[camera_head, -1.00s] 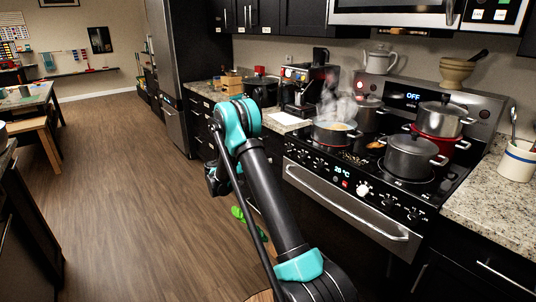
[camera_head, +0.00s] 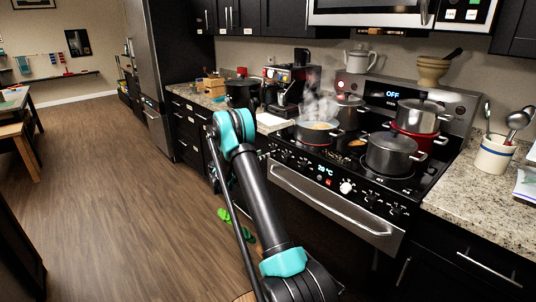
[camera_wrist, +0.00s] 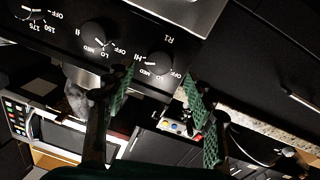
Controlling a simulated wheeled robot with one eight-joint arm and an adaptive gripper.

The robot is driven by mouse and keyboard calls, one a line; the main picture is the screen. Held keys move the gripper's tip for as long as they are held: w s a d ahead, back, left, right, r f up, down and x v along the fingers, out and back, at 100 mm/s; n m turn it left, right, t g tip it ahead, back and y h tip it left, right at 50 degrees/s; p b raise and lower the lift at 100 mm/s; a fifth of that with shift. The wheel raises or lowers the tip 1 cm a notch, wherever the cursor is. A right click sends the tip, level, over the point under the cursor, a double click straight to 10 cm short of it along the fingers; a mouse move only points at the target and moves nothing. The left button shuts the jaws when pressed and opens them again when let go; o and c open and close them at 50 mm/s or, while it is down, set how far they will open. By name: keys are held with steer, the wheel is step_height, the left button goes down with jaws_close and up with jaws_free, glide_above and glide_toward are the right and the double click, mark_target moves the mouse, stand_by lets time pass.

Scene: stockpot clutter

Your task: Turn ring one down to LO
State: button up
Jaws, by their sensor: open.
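The ring one knob (camera_wrist: 158,63), a black dial marked R1, is at the end of the stove's front panel in the wrist view. It has OFF, LO, MED and HI marks around it; I cannot read its exact setting. My gripper (camera_wrist: 156,84) is open, its green-padded fingers spread below the knob in the picture, with nothing between them. I cannot tell whether a finger touches the knob. In the head view the gripper is hidden behind my arm. A steaming pan (camera_head: 318,132) stands on the front left ring, which glows red at its edge.
Another black dial (camera_wrist: 98,33) sits beside the R1 knob. The oven handle (camera_head: 325,200) runs below the panel.

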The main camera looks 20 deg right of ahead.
mark_target(271, 151)
steer(key=shift+x, duration=2.3)
steer(key=c, duration=1.2)
